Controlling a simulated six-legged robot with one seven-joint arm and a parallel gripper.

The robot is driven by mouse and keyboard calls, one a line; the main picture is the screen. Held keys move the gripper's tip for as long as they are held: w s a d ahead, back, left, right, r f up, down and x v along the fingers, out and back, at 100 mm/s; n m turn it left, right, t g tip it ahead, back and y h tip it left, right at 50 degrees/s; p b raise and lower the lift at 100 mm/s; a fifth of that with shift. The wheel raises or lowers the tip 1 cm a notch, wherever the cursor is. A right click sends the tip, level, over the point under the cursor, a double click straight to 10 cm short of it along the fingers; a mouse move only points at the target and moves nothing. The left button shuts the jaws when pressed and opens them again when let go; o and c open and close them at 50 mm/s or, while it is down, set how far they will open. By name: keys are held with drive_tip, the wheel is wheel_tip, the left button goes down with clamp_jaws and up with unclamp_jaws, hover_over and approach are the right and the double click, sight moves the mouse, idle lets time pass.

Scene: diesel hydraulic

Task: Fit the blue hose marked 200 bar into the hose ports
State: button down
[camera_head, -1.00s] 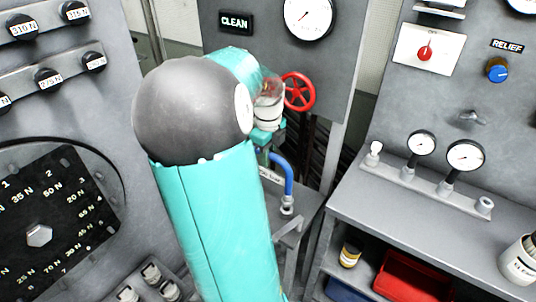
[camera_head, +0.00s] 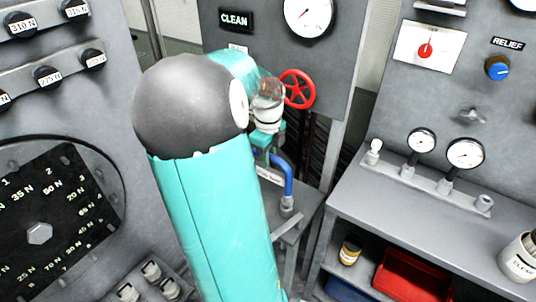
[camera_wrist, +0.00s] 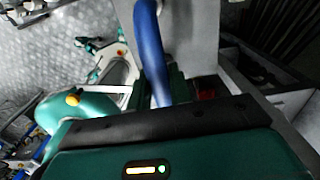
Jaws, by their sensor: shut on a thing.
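The blue hose (camera_head: 288,178) curves out of my gripper (camera_head: 268,157) and hangs down to a grey end fitting (camera_head: 287,205), in front of a grey bench in the head view. My gripper is shut on it; my arm hides much of the jaws and the hose's other end. A white label by the gripper is too small to read. In the wrist view the blue hose (camera_wrist: 152,50) rises from between the dark jaws (camera_wrist: 163,95), whose tips are partly hidden. No hose ports can be made out for certain, and I cannot tell whether the fitting touches anything.
A red handwheel (camera_head: 297,90) is close to the right of my wrist, below a gauge (camera_head: 308,14). At right, a bench carries a pipe rail (camera_head: 425,180) with two gauges. A red bin (camera_head: 402,275) and a small jar (camera_head: 350,252) stand on the shelf below.

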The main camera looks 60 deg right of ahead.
drive_tip(key=shift+f, duration=0.75)
drive_tip(key=c, duration=1.2)
unclamp_jaws()
wheel_tip(320, 180, up, 14)
drive_tip(key=shift+f, duration=0.1)
